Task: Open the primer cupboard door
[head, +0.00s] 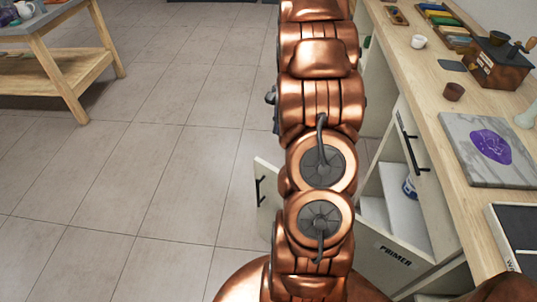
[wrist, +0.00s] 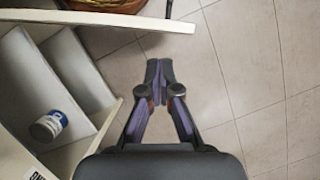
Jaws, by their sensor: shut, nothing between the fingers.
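The primer cupboard door (head: 268,200) stands swung out from the counter in the head view, partly hidden behind my arm. Its label "PRIMER" (head: 395,256) is at the right and its dark handle (head: 260,185) near the free left edge. In the wrist view the door (wrist: 90,18) crosses the top left, with its handle (wrist: 168,8) on the far side. The cupboard's white shelf (head: 405,215) and a paint can (wrist: 48,126) show inside. My gripper (wrist: 158,68) is shut and empty over floor, on the door's inner side, apart from it. The head view hides it.
Another cupboard front with a dark handle (head: 413,150) is beside the opening. The wooden counter (head: 418,75) above carries a marble slab (head: 460,165), a cup and a box grinder. Tiled floor (head: 150,180) is clear at left, with a wooden table (head: 60,75) at far left.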

